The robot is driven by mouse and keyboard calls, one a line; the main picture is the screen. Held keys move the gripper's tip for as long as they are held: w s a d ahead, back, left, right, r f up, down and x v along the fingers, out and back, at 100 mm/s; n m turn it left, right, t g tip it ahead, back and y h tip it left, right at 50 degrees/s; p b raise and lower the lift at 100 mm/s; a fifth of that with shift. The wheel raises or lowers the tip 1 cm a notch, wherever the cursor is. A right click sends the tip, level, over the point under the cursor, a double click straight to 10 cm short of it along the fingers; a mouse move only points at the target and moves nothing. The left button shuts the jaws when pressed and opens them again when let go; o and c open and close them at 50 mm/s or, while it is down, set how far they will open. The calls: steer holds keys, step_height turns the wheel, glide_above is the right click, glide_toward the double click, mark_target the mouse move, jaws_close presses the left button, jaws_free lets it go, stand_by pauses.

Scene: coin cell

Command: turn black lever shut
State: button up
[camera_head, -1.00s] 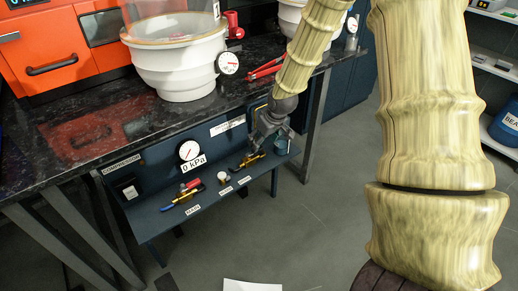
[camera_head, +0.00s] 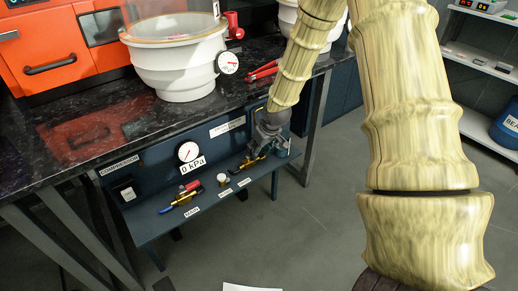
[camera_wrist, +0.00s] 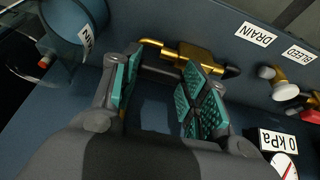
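A brass valve (camera_wrist: 185,52) sits on the blue shelf beside the DRAIN label (camera_wrist: 256,34). It also shows in the head view (camera_head: 246,164), partly hidden by my gripper. A black piece, seemingly the lever (camera_wrist: 232,71), shows at the valve's right end in the wrist view, partly behind a finger. How far the lever runs and its exact angle are hard to tell. My gripper (camera_wrist: 160,88) is open, with its teal-padded fingers apart and the valve body just beyond their tips. In the head view my gripper (camera_head: 266,143) is low over the shelf's right part.
On the other side are the bleed valve (camera_wrist: 284,88) and the 0 kPa gauge (camera_head: 187,152). A red- and blue-handled valve (camera_head: 182,197) lies further left. The black countertop (camera_head: 100,135) overhangs the shelf.

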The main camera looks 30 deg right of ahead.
steer(key=shift+c, duration=1.3)
steer(key=shift+s, duration=0.1)
steer(key=m+p, duration=0.1)
steer(key=m+h+p, duration=0.1)
steer(key=p, duration=0.1)
steer(key=shift+s+a+r+m, duration=0.1)
steer(key=shift+s+r+m, duration=0.1)
steer(key=shift+s+m, duration=0.15)
steer(key=m+p, duration=0.1)
steer(key=s+m+h+p, duration=0.1)
steer(key=m+p, duration=0.1)
steer(key=shift+a+g+p, duration=0.3)
steer(key=m+p, duration=0.1)
steer(key=m, duration=0.1)
steer(key=s+a+m+h+p, duration=0.1)
steer(key=m+p, duration=0.1)
steer(key=shift+g+h, duration=0.3)
steer(key=shift+s+a+f+m+g+h+p, duration=0.15)
steer(key=shift+a+m+g+p, duration=0.1)
steer(key=shift+m+p, duration=0.4)
steer(key=shift+s+a+r+m+g+h+p, duration=0.1)
steer(key=shift+a+m+g+p, duration=0.1)
steer(key=shift+m+p, duration=0.4)
steer(key=shift+s+a+f+m+g+h+p, duration=0.15)
steer(key=shift+m+g+p, duration=0.1)
steer(key=shift+m+p, duration=0.35)
steer(key=shift+w, duration=0.1)
